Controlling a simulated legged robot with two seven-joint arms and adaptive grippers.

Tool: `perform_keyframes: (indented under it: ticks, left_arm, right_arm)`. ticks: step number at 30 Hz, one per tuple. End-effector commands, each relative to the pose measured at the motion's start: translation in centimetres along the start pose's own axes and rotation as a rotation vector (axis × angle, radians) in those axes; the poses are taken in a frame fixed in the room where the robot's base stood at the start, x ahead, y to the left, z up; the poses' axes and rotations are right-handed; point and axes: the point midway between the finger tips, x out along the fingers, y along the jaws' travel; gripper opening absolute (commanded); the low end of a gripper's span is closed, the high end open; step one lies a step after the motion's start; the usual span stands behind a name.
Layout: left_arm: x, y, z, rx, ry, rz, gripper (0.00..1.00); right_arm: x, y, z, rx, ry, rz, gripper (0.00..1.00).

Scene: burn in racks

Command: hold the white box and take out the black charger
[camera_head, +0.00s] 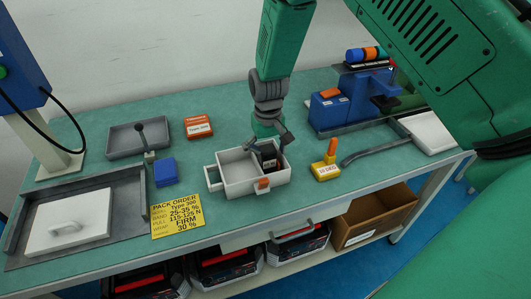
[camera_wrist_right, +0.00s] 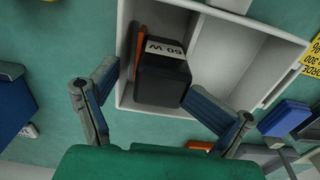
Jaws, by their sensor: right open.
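The white box (camera_head: 236,171) stands open near the front middle of the table, with a divider and a small side handle. It also shows in the right wrist view (camera_wrist_right: 230,52). My right gripper (camera_head: 268,146) is open above that compartment. In the wrist view my right gripper (camera_wrist_right: 150,84) has its fingers spread on either side of the charger; contact cannot be told. My left gripper is not in view.
A yellow "pack order" card (camera_head: 177,214), blue block (camera_head: 165,172) and grey tray (camera_head: 128,143) lie left of the box. A yellow block (camera_head: 325,171) and blue machine (camera_head: 345,105) are to the right. A brown bin (camera_head: 370,218) is below.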

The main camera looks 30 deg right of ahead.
Motion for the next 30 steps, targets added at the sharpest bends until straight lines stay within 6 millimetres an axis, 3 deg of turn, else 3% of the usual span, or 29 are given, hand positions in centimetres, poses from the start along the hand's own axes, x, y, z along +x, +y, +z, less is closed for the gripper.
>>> perform_keyframes:
  ticks: [9,15,21,30]
  left_arm:
    - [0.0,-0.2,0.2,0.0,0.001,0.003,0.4]
    - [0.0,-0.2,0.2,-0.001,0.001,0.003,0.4]
    - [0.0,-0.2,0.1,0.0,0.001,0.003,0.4]
    - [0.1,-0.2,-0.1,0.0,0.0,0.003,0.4]
  right_arm:
    - [-6.9,-0.3,0.2,0.0,0.01,0.003,0.95]
    - [-10.2,-0.5,0.2,0.0,0.009,0.003,0.95]
    - [-11.4,-0.4,0.2,0.001,0.008,0.003,0.95]
    - [-11.5,-0.5,0.3,0.001,0.009,0.003,0.95]
